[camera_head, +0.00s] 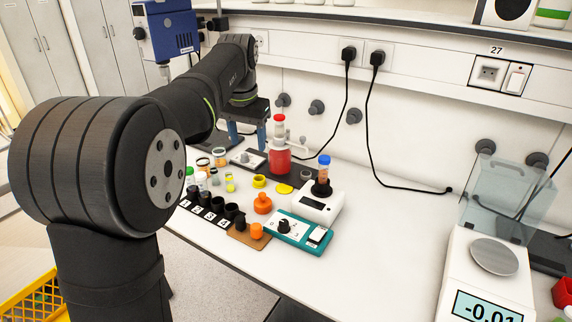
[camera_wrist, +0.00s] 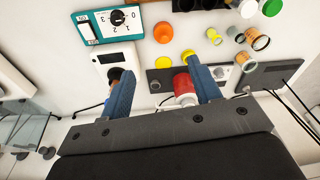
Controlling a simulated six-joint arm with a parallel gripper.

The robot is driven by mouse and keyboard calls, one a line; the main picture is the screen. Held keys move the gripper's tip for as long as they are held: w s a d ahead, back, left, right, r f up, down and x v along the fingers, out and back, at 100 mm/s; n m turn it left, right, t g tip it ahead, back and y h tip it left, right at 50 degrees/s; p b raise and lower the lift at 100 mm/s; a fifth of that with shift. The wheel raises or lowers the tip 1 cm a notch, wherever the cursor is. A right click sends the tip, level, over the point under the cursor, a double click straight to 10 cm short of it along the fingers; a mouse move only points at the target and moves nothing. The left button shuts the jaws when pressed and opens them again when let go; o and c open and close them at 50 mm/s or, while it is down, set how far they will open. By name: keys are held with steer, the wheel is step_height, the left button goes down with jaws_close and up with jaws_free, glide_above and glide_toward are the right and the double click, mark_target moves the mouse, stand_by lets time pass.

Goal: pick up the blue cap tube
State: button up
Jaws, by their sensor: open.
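The blue cap tube (camera_head: 323,170) stands upright in the black holder of a white device (camera_head: 315,207), its blue cap on top and orange-brown contents below. My gripper (camera_head: 247,132) is open, with two blue fingers pointing down, behind and left of the tube in the head view. In the wrist view, my gripper (camera_wrist: 163,68) has its left finger over the white device (camera_wrist: 118,56), hiding most of the tube. A red bottle (camera_wrist: 182,84) shows between the fingers there, near the right one. I cannot tell its exact distance from the fingers. Nothing is visibly held.
The red bottle (camera_head: 280,162) stands left of the tube on a dark base. A teal dial box (camera_head: 299,232), an orange flask (camera_head: 263,204), black numbered cups (camera_head: 213,204) and several small jars stand nearby. A balance (camera_head: 492,262) is at right. Bench between is clear.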

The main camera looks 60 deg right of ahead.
steer(key=s+d+f+m, duration=0.1)
steer(key=s+d+f, duration=0.15)
steer(key=d, duration=0.25)
steer(key=s+d+f+m, duration=0.1)
steer(key=s+d, duration=0.3)
steer(key=d, duration=0.2)
steer(key=m+y, duration=0.1)
steer(key=m, duration=0.1)
glide_above(324, 169)
steer(key=d, duration=0.1)
steer(key=f, duration=0.4)
steer(key=shift+w+d+g, duration=0.2)
steer(key=shift+w+g, duration=0.1)
steer(key=shift+w, duration=0.05)
step_height(324, 169, down, 7)
steer(key=shift+f, duration=0.2)
steer(key=c, duration=1.1)
